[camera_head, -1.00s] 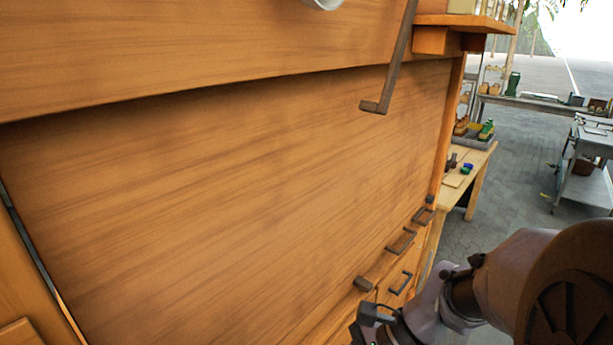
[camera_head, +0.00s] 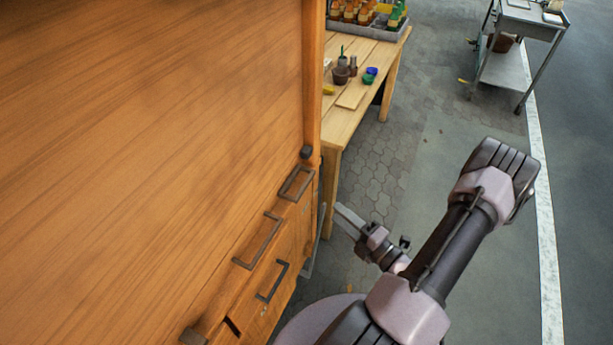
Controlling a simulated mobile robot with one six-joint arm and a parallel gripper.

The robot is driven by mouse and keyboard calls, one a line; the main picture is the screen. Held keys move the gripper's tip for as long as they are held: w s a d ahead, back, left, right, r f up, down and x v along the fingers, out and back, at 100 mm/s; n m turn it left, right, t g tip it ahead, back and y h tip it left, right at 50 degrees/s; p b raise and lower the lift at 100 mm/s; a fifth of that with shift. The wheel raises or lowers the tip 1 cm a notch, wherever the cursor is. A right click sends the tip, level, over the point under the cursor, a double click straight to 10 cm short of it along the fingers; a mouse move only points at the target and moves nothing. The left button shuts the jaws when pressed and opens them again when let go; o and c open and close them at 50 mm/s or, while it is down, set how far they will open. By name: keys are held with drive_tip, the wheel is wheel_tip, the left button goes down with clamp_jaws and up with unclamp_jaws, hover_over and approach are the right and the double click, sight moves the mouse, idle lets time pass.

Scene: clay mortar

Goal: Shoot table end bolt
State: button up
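A large wooden cabinet with a broad flat panel (camera_head: 150,150) fills the left. Dark bracket handles (camera_head: 297,183), (camera_head: 258,241) and (camera_head: 272,281) sit along its lower front. A small dark block (camera_head: 306,152) stands at the panel's right corner and another dark block (camera_head: 193,338) at the bottom. I cannot tell which part, if any, is the end bolt. My gripper (camera_head: 350,218) is just right of the cabinet's end, pointing toward it, with no visible contact. Its finger opening is too small to read. A thin grey bar (camera_head: 314,243) runs beside the cabinet end; what it belongs to is unclear.
A wooden workbench (camera_head: 350,125) stands behind the cabinet's right end, with a tray of bottles (camera_head: 368,28) and small pots. A grey metal cart (camera_head: 525,65) is at the upper right. Paved floor (camera_head: 430,150) is open between them.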

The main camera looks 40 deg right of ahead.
sight(306, 187)
drive_tip(key=w+b, duration=0.3)
drive_tip(key=w, duration=1.1)
drive_tip(key=shift+w, duration=0.3)
drive_tip(key=shift+c, duration=0.2)
clamp_jaws()
